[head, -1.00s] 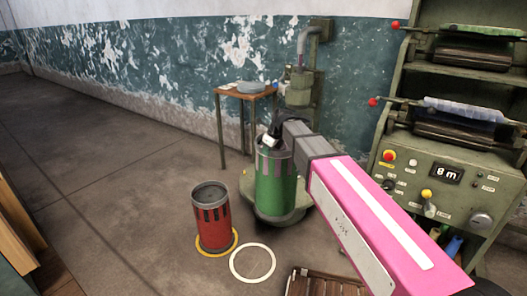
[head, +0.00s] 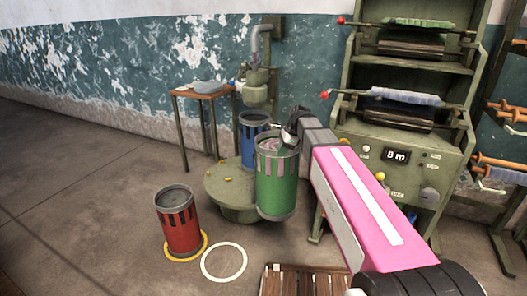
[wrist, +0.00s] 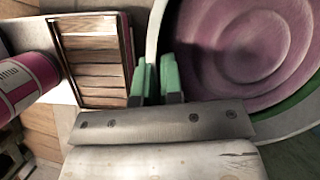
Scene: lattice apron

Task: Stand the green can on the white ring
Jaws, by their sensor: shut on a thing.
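The green can (head: 277,188) hangs upright from my gripper (head: 291,138), in front of the round green stand in the head view. The jaws are shut on the can's rim; in the wrist view the green fingertips (wrist: 157,80) pinch the pale rim, and the can's pinkish inside (wrist: 245,50) fills the upper right. The white ring (head: 204,266) lies flat and empty on the floor, below and left of the can. My gripper partly hides the can's top right edge.
A red can (head: 180,222) stands on a yellow ring (head: 204,245) just left of the white ring. A blue can (head: 249,128) stands on the round stand (head: 222,190). A slatted wooden pallet (head: 300,283) is at the front; a green machine (head: 400,165) stands right.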

